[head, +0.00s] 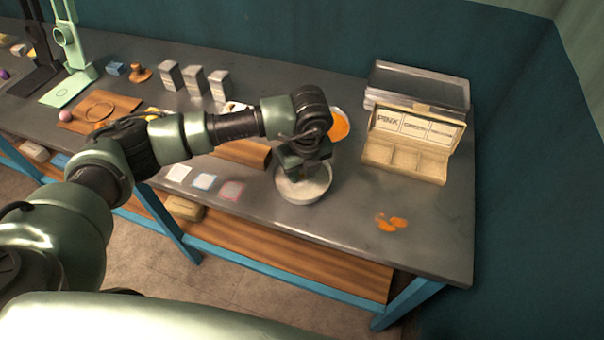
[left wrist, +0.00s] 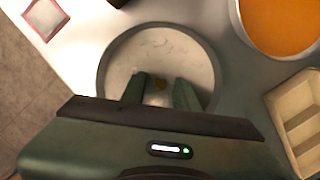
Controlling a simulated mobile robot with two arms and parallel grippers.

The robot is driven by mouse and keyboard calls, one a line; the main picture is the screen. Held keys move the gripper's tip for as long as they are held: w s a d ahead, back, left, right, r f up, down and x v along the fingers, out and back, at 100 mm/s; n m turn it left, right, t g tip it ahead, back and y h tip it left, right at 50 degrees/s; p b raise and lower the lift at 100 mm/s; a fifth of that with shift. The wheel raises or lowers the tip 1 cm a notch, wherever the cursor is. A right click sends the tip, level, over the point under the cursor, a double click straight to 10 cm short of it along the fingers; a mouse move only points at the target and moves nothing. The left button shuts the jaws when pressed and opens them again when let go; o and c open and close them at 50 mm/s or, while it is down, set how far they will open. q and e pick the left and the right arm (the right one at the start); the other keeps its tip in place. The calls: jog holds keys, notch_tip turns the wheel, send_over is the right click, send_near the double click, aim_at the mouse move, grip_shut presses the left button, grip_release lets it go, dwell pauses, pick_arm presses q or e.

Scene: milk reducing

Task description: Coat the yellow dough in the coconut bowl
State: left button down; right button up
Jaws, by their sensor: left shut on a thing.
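The coconut bowl (head: 304,190) is a round pale bowl with white contents, near the front edge of the table. It also shows in the left wrist view (left wrist: 196,48), where its rim surrounds my fingers. My left gripper (head: 303,172) points down into the bowl. Its two green fingers (left wrist: 161,88) are shut on the yellow dough (left wrist: 160,84), a small yellow-brown bit between the tips. In the head view the gripper hides the dough. Whether the dough touches the white contents cannot be told. My right gripper is not in view.
A bowl of orange liquid (head: 340,126) stands just behind the coconut bowl. A beige compartment box (head: 408,160) labelled PINK stands to the right. Coloured squares (head: 204,182) lie to the left. Orange smears (head: 391,222) mark the otherwise clear right front.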

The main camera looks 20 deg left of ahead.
pick_arm(q)
jog(key=shift+b, duration=0.3)
dwell(0.7)
jog(key=shift+s+d, duration=0.1)
jog(key=shift+s, duration=0.15)
jog(key=shift+d, duration=0.1)
jog(key=shift+s+d+f, duration=0.1)
jog(key=shift+d, duration=0.1)
jog(key=shift+d+b, duration=0.1)
jog(key=shift+b, duration=0.25)
jog(key=shift+w+d+b, duration=0.15)
jog(key=shift+w+b, duration=0.05)
jog(key=shift+b, duration=0.1)
jog(key=shift+w, duration=0.15)
jog(key=shift+w+b, duration=0.1)
jog(key=shift+b, duration=0.25)
jog(key=shift+w, duration=0.1)
